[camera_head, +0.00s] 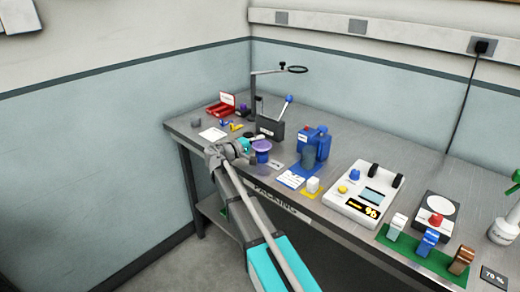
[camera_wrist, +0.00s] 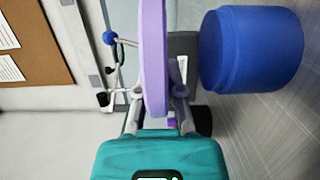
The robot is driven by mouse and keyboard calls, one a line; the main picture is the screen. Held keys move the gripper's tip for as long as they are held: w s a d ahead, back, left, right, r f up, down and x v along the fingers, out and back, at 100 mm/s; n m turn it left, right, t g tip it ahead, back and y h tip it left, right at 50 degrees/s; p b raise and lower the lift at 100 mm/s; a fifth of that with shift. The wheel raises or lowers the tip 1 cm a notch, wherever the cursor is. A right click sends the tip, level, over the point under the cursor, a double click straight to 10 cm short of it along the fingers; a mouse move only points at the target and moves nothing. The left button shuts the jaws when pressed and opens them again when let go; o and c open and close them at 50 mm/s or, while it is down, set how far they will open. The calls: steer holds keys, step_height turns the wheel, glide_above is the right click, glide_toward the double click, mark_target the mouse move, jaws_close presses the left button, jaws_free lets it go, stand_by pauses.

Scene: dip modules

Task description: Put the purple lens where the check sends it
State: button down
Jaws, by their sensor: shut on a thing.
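The purple lens (camera_head: 261,145) is a round disc near the front edge of the bench. My gripper (camera_head: 246,147) is shut on its edge. In the wrist view the lens (camera_wrist: 153,55) shows edge-on between the fingers (camera_wrist: 158,97). A blue cylinder (camera_wrist: 250,46) lies to its right in that view, with a gap between them. In the head view the blue cylinder (camera_head: 262,157) shows just below the lens, partly hidden by it.
A dark box with a blue-knobbed lever (camera_head: 269,127) and a ring stand (camera_head: 254,95) are behind. A red open case (camera_head: 221,109) is at the far left. A blue machine (camera_head: 314,144), a white device reading 96 (camera_head: 350,207) and a green mat (camera_head: 398,245) with several blocks are right.

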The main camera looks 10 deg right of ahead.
steer(key=shift+f+b, duration=0.7)
steer(key=shift+f, duration=0.35)
steer(key=shift+f, duration=0.1)
steer(key=c, duration=0.8)
jaws_free()
steer(key=shift+o, duration=0.2)
steer(key=shift+s+a, duration=0.1)
steer(key=v, duration=1.1)
steer(key=shift+a, duration=0.4)
steer(key=shift+s, duration=0.2)
